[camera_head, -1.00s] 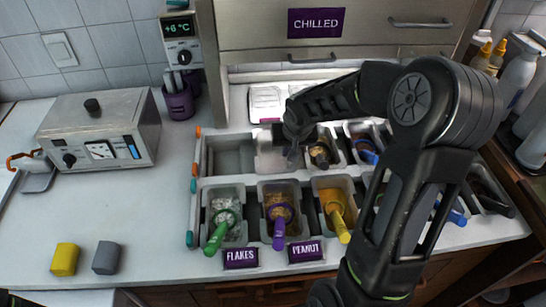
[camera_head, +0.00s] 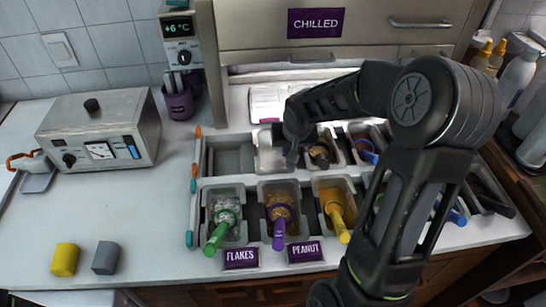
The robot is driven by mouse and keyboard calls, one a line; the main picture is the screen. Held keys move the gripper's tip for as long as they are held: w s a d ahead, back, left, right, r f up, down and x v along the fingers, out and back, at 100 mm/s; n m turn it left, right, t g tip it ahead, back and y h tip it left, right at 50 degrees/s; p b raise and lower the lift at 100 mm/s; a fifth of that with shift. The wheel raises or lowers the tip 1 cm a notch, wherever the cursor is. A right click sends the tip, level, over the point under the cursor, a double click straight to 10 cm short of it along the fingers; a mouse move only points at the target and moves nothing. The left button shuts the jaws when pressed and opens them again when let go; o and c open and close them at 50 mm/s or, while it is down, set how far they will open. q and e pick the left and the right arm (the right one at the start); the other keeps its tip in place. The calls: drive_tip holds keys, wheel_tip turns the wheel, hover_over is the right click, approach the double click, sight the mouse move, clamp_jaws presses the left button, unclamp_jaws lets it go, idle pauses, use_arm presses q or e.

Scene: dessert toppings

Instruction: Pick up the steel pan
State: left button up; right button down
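A pale metal pan (camera_head: 268,158), which looks like the steel pan, is in the back row of the topping rack, second from the left. My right gripper (camera_head: 291,153) points down at the pan's right edge, beside a pan of brown topping. The arm and wrist hide much of the fingers, and I cannot tell whether they are closed on the rim. My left gripper is not in view.
The rack's back-left slot (camera_head: 232,160) looks empty. Front pans hold toppings with green, purple and yellow scoops. A steel appliance (camera_head: 100,125) stands left. Yellow (camera_head: 65,259) and grey (camera_head: 106,258) blocks lie front left. The left counter is mostly clear.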

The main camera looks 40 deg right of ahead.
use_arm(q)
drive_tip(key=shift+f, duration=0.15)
use_arm(e)
wheel_tip(320, 180, up, 10)
idle(0.5)
drive_tip(key=shift+d, duration=0.1)
idle(0.5)
